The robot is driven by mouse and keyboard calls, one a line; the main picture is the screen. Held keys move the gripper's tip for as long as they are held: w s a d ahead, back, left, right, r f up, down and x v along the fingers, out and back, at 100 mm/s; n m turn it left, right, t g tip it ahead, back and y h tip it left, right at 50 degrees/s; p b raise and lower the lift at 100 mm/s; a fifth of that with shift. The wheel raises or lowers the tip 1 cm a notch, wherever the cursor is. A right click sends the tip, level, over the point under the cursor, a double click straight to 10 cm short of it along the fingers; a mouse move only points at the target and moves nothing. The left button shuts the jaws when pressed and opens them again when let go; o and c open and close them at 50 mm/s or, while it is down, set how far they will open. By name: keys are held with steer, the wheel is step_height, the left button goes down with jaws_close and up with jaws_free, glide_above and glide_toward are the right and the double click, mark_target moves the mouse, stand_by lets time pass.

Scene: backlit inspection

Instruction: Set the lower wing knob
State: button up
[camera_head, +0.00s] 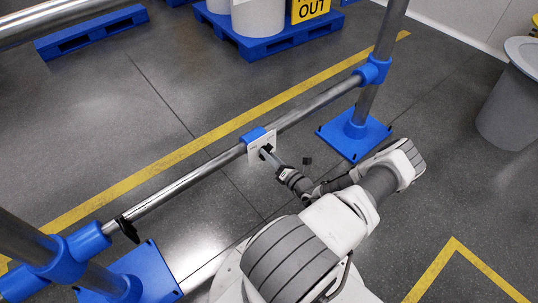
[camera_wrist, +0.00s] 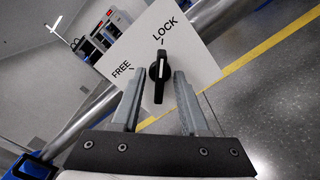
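The black wing knob (camera_wrist: 159,76) sits on a white plate (camera_wrist: 191,47) marked FREE and LOCK. A white line on the knob points up at the LOCK tick. In the head view, the plate (camera_head: 257,145) hangs from a blue clamp on the lower rail. My gripper (camera_wrist: 159,74) is open, with one finger on each side of the knob and a visible gap at each side. I cannot tell how deep the fingertips reach along it. In the head view, my gripper (camera_head: 269,156) is right at the plate and hides most of the knob.
The metal rail (camera_head: 190,178) runs between two posts on blue bases (camera_head: 352,139). A small black handle (camera_head: 127,229) sticks out near its left end. Blue pallets (camera_head: 262,45) stand behind, and a grey bin (camera_head: 510,105) at right. The floor around is mostly clear.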

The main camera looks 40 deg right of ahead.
steer(key=s+a+p, duration=0.2)
steer(key=s, duration=1.5)
steer(key=shift+s+p, duration=0.15)
steer(key=shift+p, duration=0.25)
